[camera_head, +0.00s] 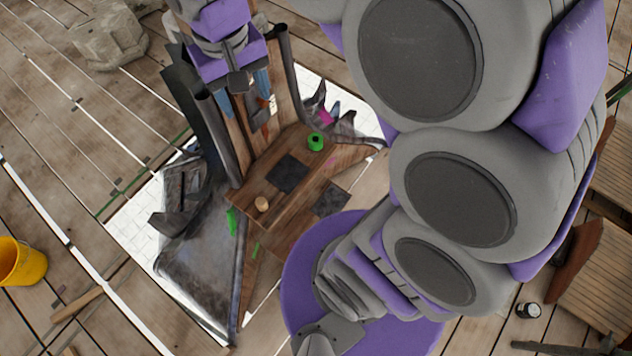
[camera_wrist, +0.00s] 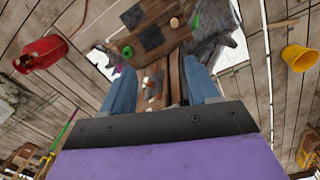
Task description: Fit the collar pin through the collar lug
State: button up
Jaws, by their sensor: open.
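The spire piece (camera_head: 275,175) has a wooden deck with dark square patches. A short green ring (camera_head: 316,141) stands on it, also in the wrist view (camera_wrist: 127,52). A round tan peg (camera_head: 261,204) stands at the opposite edge, also in the wrist view (camera_wrist: 174,22). I cannot tell for sure which part is the collar pin or the lug. My gripper (camera_wrist: 160,68) is open, its blue fingers apart at either side of a wooden upright (camera_wrist: 173,80) and small red and white parts (camera_wrist: 151,90). Contact is unclear. Nothing shows held.
Plank flooring surrounds the spire. A yellow bucket (camera_head: 22,262) stands at left in the head view. A red canister (camera_wrist: 42,53) lies at left in the wrist view. A stone block (camera_head: 108,36) is at the upper left. My arm hides much of the right side.

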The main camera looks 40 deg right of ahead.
jog(key=s+f, duration=0.4)
jog(key=s, duration=0.5)
jog(key=s+d+f+g, duration=0.1)
jog(key=s+f, duration=0.3)
jog(key=s, duration=0.5)
jog(key=shift+s+d+f+n+g, duration=0.2)
jog(key=shift+d+n+g, duration=0.05)
jog(key=shift+n+g, duration=0.05)
notch_tip(320, 180, down, 21)
jog(key=b, duration=2)
jog(key=shift+r+b, duration=0.15)
jog(key=shift+b, duration=0.2)
